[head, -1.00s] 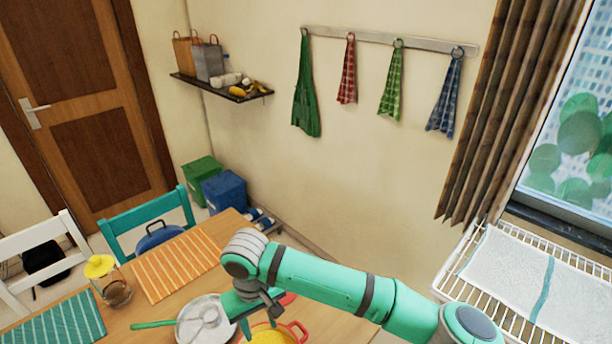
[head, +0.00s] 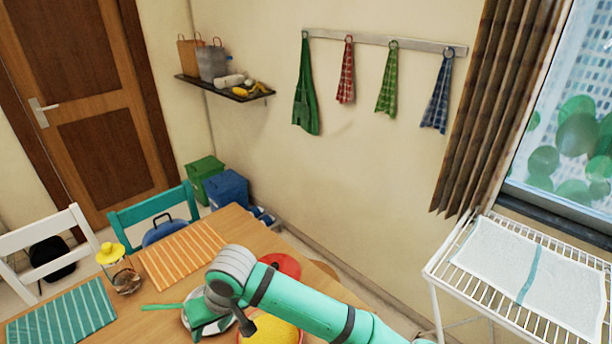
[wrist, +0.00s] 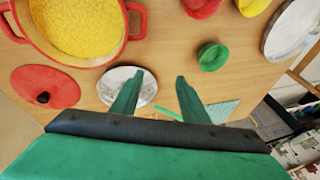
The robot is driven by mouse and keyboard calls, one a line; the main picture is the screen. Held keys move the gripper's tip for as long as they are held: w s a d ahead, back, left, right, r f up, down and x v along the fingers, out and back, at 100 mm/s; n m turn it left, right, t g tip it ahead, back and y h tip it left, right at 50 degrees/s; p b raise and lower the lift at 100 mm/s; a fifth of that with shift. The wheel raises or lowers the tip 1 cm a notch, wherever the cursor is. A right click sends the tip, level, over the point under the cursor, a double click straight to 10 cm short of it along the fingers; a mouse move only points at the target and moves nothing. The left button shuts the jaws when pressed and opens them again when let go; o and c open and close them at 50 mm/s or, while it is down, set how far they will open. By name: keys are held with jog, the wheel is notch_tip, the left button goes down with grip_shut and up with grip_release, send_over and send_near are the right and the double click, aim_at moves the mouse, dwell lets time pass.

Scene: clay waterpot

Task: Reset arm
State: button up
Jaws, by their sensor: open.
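My green gripper (wrist: 158,92) is open and empty, with its two fingers apart above the wooden table (wrist: 165,40) in the wrist view. In the head view my gripper (head: 205,318) is over the table's near part, and my own arm hides some of what lies below. A metal pan or plate (wrist: 128,74) lies under the left finger in the wrist view. No object is between the fingers.
A red pot (wrist: 25,10) with yellow content and a red lid (wrist: 45,88) are close by. Small green (wrist: 212,56) and red (wrist: 200,5) bowls stand on the table. A glass jar with a yellow top (head: 110,256) and a wire rack (head: 450,262) flank the arm.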

jog(key=a+r+m+t+y, duration=0.1)
jog(key=a+r+t+y, duration=0.1)
jog(key=a+r+y, duration=0.45)
jog(key=a+r+m+t+y, duration=0.2)
jog(key=a+r+t+y, duration=0.15)
jog(key=a, duration=0.55)
jog(key=s+d+f+m+t+h, duration=0.3)
jog(key=d+f+m+t+h, duration=0.3)
jog(key=d, duration=0.4)
jog(key=s+d+f+m+t+h, duration=0.35)
jog(key=d+f, duration=0.45)
jog(key=d, duration=0.3)
jog(key=s+d+f+n+h, duration=0.1)
jog(key=s+d+n+h, duration=0.1)
jog(key=s+d, duration=0.6)
jog(key=s+d+f+n+h, duration=0.2)
jog(key=s+d, duration=0.6)
jog(key=s, duration=0.7)
jog(key=shift+d+n+h, duration=0.35)
jog(key=shift+n+h, duration=0.1)
jog(key=shift+n, duration=0.1)
